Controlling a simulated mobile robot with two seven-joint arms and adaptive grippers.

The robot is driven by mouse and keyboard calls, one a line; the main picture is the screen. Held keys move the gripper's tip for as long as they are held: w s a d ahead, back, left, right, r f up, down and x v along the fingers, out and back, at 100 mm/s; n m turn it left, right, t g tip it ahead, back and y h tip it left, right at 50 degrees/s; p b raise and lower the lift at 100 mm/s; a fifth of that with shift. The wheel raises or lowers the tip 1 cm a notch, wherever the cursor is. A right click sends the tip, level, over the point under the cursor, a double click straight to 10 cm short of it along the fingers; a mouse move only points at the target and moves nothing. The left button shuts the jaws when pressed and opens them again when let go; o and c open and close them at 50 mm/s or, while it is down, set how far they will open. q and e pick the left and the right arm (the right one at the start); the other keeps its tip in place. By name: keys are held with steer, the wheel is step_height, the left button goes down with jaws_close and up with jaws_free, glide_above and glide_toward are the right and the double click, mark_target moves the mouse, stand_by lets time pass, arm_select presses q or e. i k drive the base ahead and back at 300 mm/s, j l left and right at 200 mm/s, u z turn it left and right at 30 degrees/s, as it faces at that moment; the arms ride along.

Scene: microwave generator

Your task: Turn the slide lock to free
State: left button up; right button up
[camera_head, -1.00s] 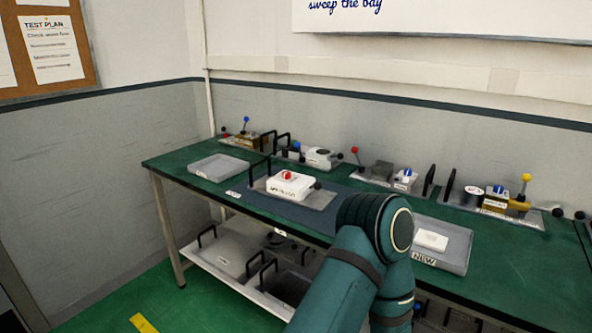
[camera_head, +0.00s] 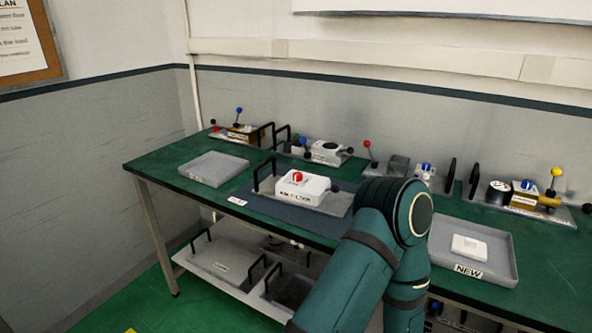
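A white box (camera_head: 303,191) with a red knob (camera_head: 297,176) on top sits on a grey plate on the dark blue mat in the middle of the bench. Dark lettering on its front is only partly legible, and a black ball handle (camera_head: 335,188) is at its right. I cannot tell for sure which part is the slide lock; the knob is one candidate. One teal arm of mine rises from the bottom centre and covers the bench right of the box. Neither gripper shows.
The green bench (camera_head: 150,168) holds an empty grey tray (camera_head: 213,168) at left and a tray marked NEW (camera_head: 470,272) with a white block (camera_head: 469,246) at right. Several plates with coloured knobs and black handles line the back.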

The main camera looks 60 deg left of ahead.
mark_target(297, 176)
steer(key=j, duration=0.5)
steer(key=k+j, duration=0.15)
steer(key=j, duration=0.35)
steer(key=j+z, duration=0.1)
steer(key=j, duration=0.35)
steer(key=k+j, duration=0.15)
steer(key=j, duration=0.35)
